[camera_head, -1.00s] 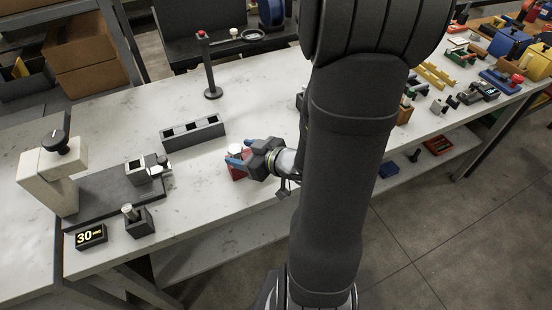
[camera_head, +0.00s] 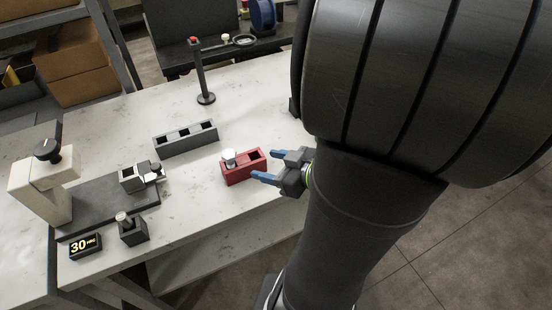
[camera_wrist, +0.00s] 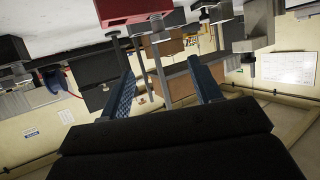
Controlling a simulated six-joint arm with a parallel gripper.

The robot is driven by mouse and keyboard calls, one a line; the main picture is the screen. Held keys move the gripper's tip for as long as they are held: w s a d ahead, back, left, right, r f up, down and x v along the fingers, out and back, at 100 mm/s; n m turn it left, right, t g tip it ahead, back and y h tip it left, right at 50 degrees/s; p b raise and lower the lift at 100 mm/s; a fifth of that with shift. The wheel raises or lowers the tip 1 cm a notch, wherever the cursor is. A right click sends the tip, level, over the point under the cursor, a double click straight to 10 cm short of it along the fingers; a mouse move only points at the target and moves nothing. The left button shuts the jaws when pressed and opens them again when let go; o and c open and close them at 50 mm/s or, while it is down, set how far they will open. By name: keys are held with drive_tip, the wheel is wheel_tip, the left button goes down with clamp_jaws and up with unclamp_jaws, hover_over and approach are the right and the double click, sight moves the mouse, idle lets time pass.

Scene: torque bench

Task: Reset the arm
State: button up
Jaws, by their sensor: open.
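My gripper (camera_head: 277,166) is open and empty in the head view, its blue fingers to the right of a red two-hole block (camera_head: 244,172). A silver-white knob (camera_head: 229,157) stands in the block's left hole; the right hole is empty. In the wrist view my gripper (camera_wrist: 165,90) shows two spread blue fingers with nothing between them. The red block (camera_wrist: 130,12) is at the top of that view, apart from the fingers. My upper arm hides the right part of the bench in the head view.
A beige press on a dark base (camera_head: 95,212) is at the left, with a small dark holder (camera_head: 133,229) and a "30" display (camera_head: 85,246) in front. A black post (camera_head: 204,75) stands at the back.

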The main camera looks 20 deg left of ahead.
sight(235, 158)
drive_tip(key=shift+s+d+r, duration=0.1)
drive_tip(key=shift+d, duration=0.2)
idle(0.4)
drive_tip(key=shift+x, duration=6.9)
drive_tip(key=shift+r, duration=0.1)
drive_tip(key=shift+v, duration=6.9)
drive_tip(key=x, duration=1.7)
drive_tip(key=shift+a+f, duration=0.2)
drive_tip(key=shift+a, duration=0.05)
drive_tip(key=shift+d+r, duration=0.1)
drive_tip(key=shift+r, duration=0.4)
drive_tip(key=shift+f, duration=0.1)
